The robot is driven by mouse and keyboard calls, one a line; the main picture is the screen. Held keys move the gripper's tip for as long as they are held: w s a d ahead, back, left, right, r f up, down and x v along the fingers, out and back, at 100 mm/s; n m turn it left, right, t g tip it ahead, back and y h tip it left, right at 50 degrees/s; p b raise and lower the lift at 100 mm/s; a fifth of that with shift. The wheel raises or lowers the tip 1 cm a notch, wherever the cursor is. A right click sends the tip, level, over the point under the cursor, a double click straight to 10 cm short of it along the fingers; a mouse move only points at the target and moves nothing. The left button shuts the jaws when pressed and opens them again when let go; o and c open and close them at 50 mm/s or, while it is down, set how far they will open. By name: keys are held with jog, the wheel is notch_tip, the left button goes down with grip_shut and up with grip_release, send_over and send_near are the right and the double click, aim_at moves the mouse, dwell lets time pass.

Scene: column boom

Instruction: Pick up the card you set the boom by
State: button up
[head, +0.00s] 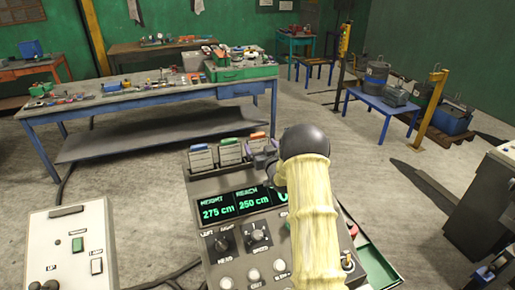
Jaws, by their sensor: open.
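The panel display (234,205) reads HEIGHT 275 cm and REACH 250 cm; a third readout is mostly hidden by my arm. My gripper (262,160) is open, at the panel's back edge, in front of the orange-topped card and partly hiding it. I cannot tell whether it touches that card.
Knobs and buttons cover the panel below the display. A pale control box (72,250) stands at the left. A blue-legged workbench (150,97) with tools is behind, with a green tray (378,268) at the panel's right. Open floor lies beyond.

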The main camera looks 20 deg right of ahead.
aim_at(258, 143)
jog(key=shift+w+f+p, duration=0.1)
jog(key=shift+w+p, duration=1.15)
jog(key=shift+w, duration=0.75)
jog(key=c, duration=0.7)
jog(key=shift+o, duration=0.2)
notch_tip(258, 143, up, 10)
jog(key=b, duration=0.5)
